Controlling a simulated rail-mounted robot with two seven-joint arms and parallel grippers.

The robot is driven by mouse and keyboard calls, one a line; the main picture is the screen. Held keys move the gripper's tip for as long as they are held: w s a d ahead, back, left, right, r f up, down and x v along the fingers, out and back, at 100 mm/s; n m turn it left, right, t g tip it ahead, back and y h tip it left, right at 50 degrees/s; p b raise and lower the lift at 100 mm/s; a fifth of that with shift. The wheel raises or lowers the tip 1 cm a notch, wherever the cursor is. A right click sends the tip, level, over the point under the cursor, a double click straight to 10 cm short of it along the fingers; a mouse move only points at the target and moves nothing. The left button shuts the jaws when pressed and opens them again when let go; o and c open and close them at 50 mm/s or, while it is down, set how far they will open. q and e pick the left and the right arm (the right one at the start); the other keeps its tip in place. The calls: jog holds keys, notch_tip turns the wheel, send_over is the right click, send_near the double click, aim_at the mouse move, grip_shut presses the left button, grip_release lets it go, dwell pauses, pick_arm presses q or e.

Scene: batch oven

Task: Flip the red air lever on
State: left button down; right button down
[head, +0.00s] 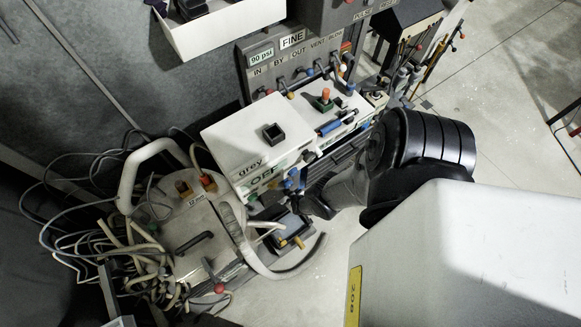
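Several red-tipped parts show, and I cannot tell which is the red air lever. A red ball knob (219,288) sits low by the round grey unit. A small red part (207,181) is on top of that unit. My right arm comes in from the right. Its dark end, the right gripper (318,203), is beside the white box's lower right side; its fingers are not clear. My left gripper is not in view.
The white box (228,138) marked "grey" and "OFF" stands in the middle. The grey valve panel (263,56) is behind it. Loose cables (120,245) tangle at the left around the grey unit with curved handles (190,225). Open floor (510,120) lies at the right.

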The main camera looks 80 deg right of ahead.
jog(key=shift+w+d+r, duration=0.1)
dwell(0.4)
jog(key=c, duration=1.1)
grip_release()
jog(key=o, duration=0.3)
jog(key=shift+r, duration=0.1)
jog(key=shift+p+v, duration=6.85)
